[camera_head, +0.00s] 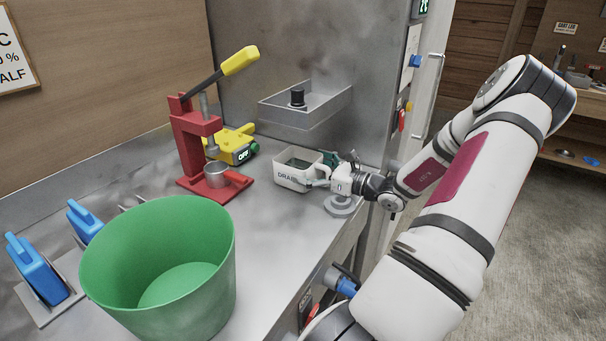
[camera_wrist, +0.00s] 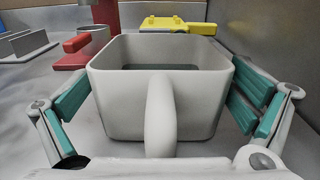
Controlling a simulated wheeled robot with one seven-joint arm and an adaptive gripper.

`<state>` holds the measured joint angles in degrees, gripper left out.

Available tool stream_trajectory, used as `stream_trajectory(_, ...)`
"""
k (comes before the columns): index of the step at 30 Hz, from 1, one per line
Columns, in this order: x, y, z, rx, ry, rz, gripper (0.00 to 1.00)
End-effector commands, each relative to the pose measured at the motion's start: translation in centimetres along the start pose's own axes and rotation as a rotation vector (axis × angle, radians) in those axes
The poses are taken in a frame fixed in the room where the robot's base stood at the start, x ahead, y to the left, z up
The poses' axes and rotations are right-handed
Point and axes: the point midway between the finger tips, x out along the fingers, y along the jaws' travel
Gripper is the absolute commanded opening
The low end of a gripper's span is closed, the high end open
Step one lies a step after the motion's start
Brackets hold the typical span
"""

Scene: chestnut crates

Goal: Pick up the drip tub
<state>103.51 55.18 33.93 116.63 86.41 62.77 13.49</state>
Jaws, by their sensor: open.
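The drip tub (camera_head: 291,179) is a small off-white tub with dark lettering, partly covered by my gripper, on the metal counter below a wall-mounted metal tray. In the wrist view the drip tub (camera_wrist: 110,108) fills the middle, its upright handle facing me and a dark inside showing. My gripper (camera_head: 328,170) is at the tub's right side in the head view. In the wrist view my gripper (camera_wrist: 160,112) is open, with teal finger pads left and right of the tub and the handle between them. Whether the pads touch the tub I cannot tell.
A red press (camera_head: 195,140) with a yellow-tipped lever and a yellow device (camera_head: 233,143) stand left of the tub. The metal tray (camera_head: 305,106) juts from the wall above it. A large green bucket (camera_head: 160,265) and blue tools (camera_head: 38,270) occupy the near left.

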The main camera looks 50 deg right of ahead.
Motion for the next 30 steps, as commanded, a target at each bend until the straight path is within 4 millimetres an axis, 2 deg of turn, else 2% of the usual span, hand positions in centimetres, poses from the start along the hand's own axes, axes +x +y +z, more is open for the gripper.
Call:
stream_trajectory(4,-0.1,0.0,0.0,0.000,0.000,-0.001,1.00)
stream_trajectory(9,-0.1,0.0,0.0,0.000,0.000,-0.001,0.62)
stream_trajectory(22,-0.1,0.0,0.2,-0.001,0.000,-0.001,0.62)
stream_trajectory(30,-0.1,-0.1,1.4,-0.001,-0.001,-0.001,0.62)
